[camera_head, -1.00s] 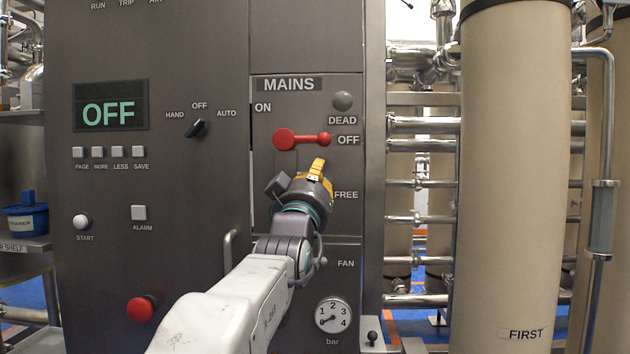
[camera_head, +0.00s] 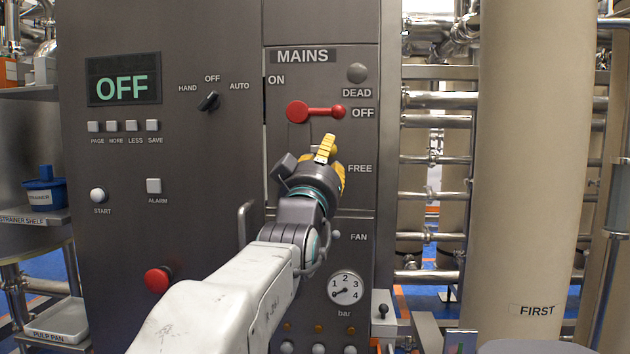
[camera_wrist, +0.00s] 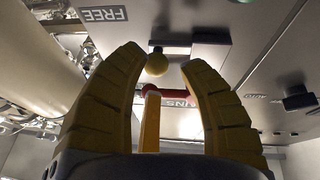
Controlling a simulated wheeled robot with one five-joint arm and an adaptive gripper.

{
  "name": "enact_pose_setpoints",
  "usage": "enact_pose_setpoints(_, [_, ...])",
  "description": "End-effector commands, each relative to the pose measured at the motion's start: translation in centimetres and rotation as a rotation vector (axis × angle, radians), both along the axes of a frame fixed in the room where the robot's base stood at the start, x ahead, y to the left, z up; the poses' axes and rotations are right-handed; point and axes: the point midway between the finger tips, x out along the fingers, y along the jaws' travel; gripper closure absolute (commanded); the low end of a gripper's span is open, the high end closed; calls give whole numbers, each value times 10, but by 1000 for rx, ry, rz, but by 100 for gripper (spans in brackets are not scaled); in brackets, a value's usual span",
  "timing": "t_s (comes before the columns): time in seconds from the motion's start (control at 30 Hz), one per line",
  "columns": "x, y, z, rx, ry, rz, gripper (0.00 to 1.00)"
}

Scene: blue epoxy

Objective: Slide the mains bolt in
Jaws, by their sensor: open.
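A round yellow knob (camera_wrist: 157,62), which I take for the bolt's, shows in the wrist view between my fingertips, apart from both. In the head view my gripper hides most of it. My gripper (camera_head: 330,150) is open, its yellow fingers reaching toward the MAINS panel (camera_head: 290,190), left of the word FREE and below the red handle. In the wrist view the two fingers of my gripper (camera_wrist: 163,56) stand wide apart. The red mains handle (camera_head: 324,112) lies level at OFF. The bolt's shaft and its seat are hidden. A narrow yellow strip (camera_wrist: 150,122) stands between the fingers; I cannot tell what it belongs to.
The display (camera_head: 124,79) reads OFF. A selector knob (camera_head: 209,101), a red button (camera_head: 157,279) and a grab handle (camera_head: 246,222) stick out on the left. A pressure gauge (camera_head: 345,288) sits below. Pipes and a beige column (camera_head: 530,160) stand right of the cabinet.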

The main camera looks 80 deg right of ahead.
Motion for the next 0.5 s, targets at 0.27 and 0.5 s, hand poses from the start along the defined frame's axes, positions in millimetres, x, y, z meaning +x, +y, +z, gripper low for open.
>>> enact_pose_setpoints(0.27, [2, 40, -16, -1, 0, 1, 63])
enact_pose_setpoints(0.5, [4, 67, -26, -2, 0, 2, 63])
